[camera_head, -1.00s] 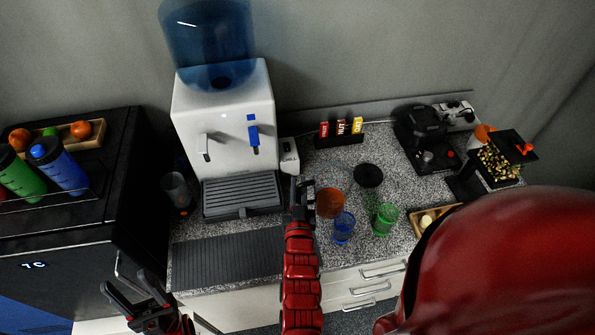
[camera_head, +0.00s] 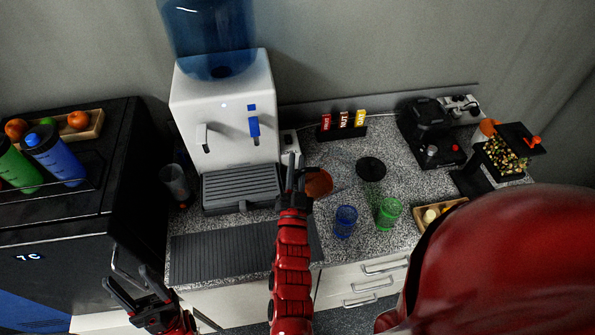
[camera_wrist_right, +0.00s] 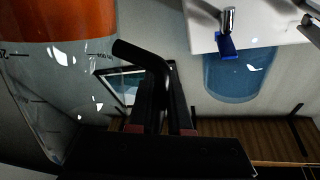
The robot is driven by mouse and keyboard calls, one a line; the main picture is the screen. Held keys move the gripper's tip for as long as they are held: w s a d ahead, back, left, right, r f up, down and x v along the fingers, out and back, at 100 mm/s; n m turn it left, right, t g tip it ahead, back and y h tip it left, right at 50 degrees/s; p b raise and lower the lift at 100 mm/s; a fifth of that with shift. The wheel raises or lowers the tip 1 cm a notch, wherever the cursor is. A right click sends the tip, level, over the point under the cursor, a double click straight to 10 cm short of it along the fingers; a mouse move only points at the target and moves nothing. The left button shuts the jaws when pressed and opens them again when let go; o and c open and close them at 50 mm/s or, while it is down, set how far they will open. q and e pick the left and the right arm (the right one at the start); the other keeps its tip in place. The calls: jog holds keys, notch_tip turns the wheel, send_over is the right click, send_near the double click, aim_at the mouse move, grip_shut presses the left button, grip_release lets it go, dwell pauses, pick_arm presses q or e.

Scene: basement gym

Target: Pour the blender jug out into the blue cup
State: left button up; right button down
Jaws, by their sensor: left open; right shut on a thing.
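The clear blender jug (camera_head: 319,184) with orange contents is at my right gripper (camera_head: 294,178), left of and behind the blue cup in the head view. The gripper is shut on the jug's dark handle (camera_wrist_right: 142,55). In the upside-down right wrist view, the jug (camera_wrist_right: 75,70) shows measuring marks and orange contents at its base end. I cannot tell how far it is above the counter. The translucent blue cup (camera_head: 345,222) stands upright on the counter, apart from the jug; no orange shows in it. My left gripper (camera_head: 128,282) is open and empty at lower left.
A green cup (camera_head: 388,213) stands right of the blue cup. A black disc (camera_head: 371,169) lies behind them. The water dispenser (camera_head: 225,125) stands left of the jug. A wooden tray (camera_head: 455,207), coffee machine (camera_head: 428,130) and nut container (camera_head: 502,157) are to the right.

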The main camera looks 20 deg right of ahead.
aim_at(319, 179)
jog(key=m+h+b, duration=0.2)
jog(key=m, duration=0.1)
jog(key=s+d+r+m+h+b, duration=0.1)
jog(key=m+h+b, duration=0.1)
jog(key=m, duration=0.1)
jog(key=s+m+g+h+b, duration=0.1)
jog(key=m+h+b, duration=0.1)
jog(key=m, duration=0.2)
jog(key=shift+s+d+r+h, duration=0.2)
jog(key=shift+r+h, duration=0.1)
jog(key=shift+r, duration=0.1)
jog(key=m+b, duration=0.1)
jog(key=s+m+g+h+b, duration=0.1)
jog(key=d+m+h+b, duration=0.1)
jog(key=m, duration=0.1)
jog(key=shift+s+f, duration=0.3)
jog(key=shift+s, duration=0.05)
jog(key=shift+s+d+f+m+g+h+b, duration=0.2)
jog(key=shift+s+m+g+h+b, duration=0.15)
jog(key=shift+m+g+b, duration=0.25)
jog(key=shift+s+d+f+m+g+h+b, duration=0.1)
jog(key=shift+s+d+m+g+h+b, duration=0.1)
jog(key=shift+m+g+h+b, duration=0.4)
jog(key=shift+s+d+f+m+g+h+b, duration=0.1)
jog(key=shift+s+d+m+g+h+b, duration=0.2)
jog(key=shift+m, duration=0.5)
jog(key=shift+a, duration=0.15)
dwell(1.1)
